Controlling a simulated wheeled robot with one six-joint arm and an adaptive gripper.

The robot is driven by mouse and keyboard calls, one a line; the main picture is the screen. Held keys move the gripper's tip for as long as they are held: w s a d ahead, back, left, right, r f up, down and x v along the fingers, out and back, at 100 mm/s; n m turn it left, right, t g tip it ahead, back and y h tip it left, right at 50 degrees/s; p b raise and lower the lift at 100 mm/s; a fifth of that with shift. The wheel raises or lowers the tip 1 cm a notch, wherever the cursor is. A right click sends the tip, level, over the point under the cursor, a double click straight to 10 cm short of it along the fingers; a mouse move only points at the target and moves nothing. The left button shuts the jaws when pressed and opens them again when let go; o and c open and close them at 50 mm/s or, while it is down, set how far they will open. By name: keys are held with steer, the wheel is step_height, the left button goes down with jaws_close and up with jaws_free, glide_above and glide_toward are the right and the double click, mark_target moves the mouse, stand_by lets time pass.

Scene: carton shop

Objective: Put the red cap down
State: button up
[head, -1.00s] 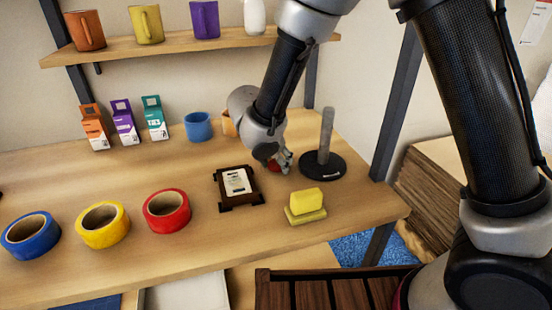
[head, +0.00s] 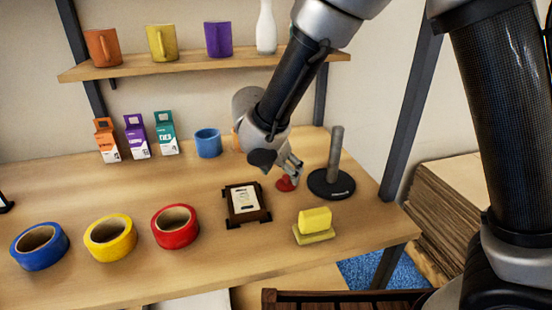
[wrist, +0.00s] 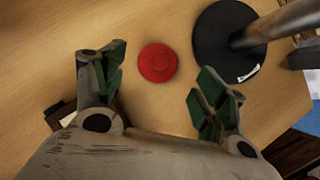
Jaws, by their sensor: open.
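The red cap (wrist: 157,63) lies on the wooden table, just beyond and between my fingertips in the wrist view. In the head view the red cap (head: 286,184) shows just below my gripper (head: 292,168), left of the black stand's base. My gripper (wrist: 160,88) is open and empty, its green-padded fingers spread apart. No finger touches the cap in the wrist view.
A black round base with a grey post (head: 335,155) stands close to the right of the cap. A dark framed holder (head: 262,215) is to the left, and a yellow block (head: 315,220) is in front. Rolls of tape, including a red one (head: 175,240), stand at left.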

steer(key=v, duration=0.8)
steer(key=shift+r, duration=0.1)
steer(key=s+d+r+m+y, duration=0.1)
steer(key=s+d+r+m, duration=0.2)
steer(key=s+d+m, duration=0.3)
steer(key=s+d+r+m+y, duration=0.1)
steer(key=s+d+r+m, duration=0.3)
steer(key=d+m, duration=1)
steer(key=s+d+r+m+y, duration=0.1)
steer(key=s+d+r+m, duration=0.3)
steer(key=d, duration=1.3)
steer(key=s+m, duration=0.3)
steer(key=m, duration=0.3)
steer(key=shift+s+d+g, duration=0.35)
steer(key=shift+g, duration=0.05)
steer(key=shift+d, duration=0.25)
steer(key=shift+c, duration=0.4)
